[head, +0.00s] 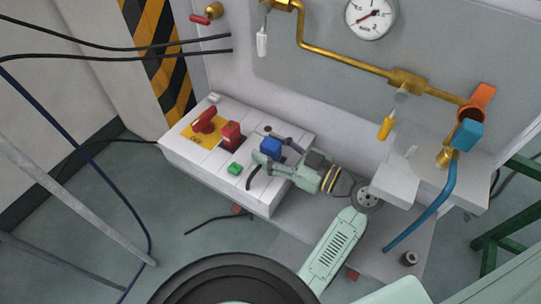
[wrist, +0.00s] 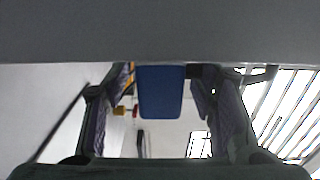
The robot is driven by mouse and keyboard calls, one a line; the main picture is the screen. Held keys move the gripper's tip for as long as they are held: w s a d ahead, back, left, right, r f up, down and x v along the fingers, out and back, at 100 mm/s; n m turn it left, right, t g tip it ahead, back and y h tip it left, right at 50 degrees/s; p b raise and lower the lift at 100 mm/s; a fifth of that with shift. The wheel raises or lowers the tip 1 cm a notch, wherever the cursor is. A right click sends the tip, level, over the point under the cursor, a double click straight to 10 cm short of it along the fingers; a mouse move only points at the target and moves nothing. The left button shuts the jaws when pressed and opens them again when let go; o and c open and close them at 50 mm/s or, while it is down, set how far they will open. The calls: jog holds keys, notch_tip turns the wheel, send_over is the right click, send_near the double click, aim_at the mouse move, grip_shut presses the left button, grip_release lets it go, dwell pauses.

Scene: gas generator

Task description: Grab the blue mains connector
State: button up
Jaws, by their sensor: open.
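The blue mains connector (head: 271,147) is a small blue block at the white control box, beside the red and green controls. My gripper (head: 266,148) reaches it from the right, with its fingers apart around the block. In the wrist view the blue connector (wrist: 160,92) shows between the two dark fingers of my gripper (wrist: 163,112), with visible gaps on both sides. My gripper is open. Its near parts hide some of the connector's lower side in the head view.
The white control box (head: 215,178) carries a red rotary switch (head: 205,121), a red block (head: 231,134) and a green button (head: 235,169). At the right, a blue fitting (head: 468,135) with a blue hose joins the brass pipe (head: 345,62). A white ledge (head: 440,180) stands near my wrist.

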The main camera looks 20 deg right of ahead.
jog(key=shift+c, duration=0.3)
grip_shut()
dwell(0.4)
